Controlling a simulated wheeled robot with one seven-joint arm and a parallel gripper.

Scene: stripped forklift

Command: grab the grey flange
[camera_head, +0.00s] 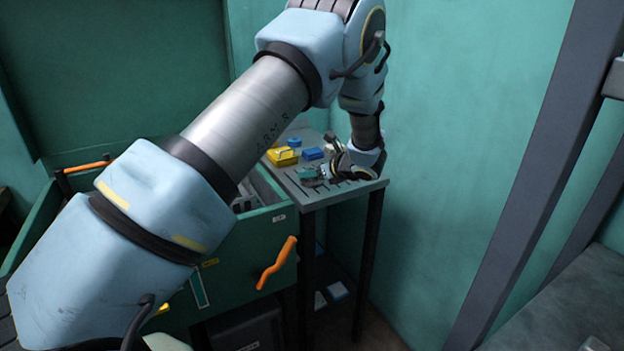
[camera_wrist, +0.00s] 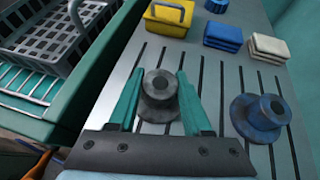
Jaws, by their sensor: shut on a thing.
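The grey flange (camera_wrist: 160,88) stands upright on the slotted grey table top (camera_wrist: 215,100), with its round base down and its hollow neck up. My gripper (camera_wrist: 160,79) is low over the table, with one green finger on each side of the flange, shut on it. In the head view my gripper (camera_head: 316,174) is at the table's front part, and I cannot make out the flange there.
A blue flange (camera_wrist: 262,114) stands close to the right. Behind are a yellow handled box (camera_wrist: 168,18), a blue block stack (camera_wrist: 222,37) and a pale block stack (camera_wrist: 269,48). A grey basket (camera_wrist: 55,35) is at left. A green wall (camera_head: 450,130) borders the table.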

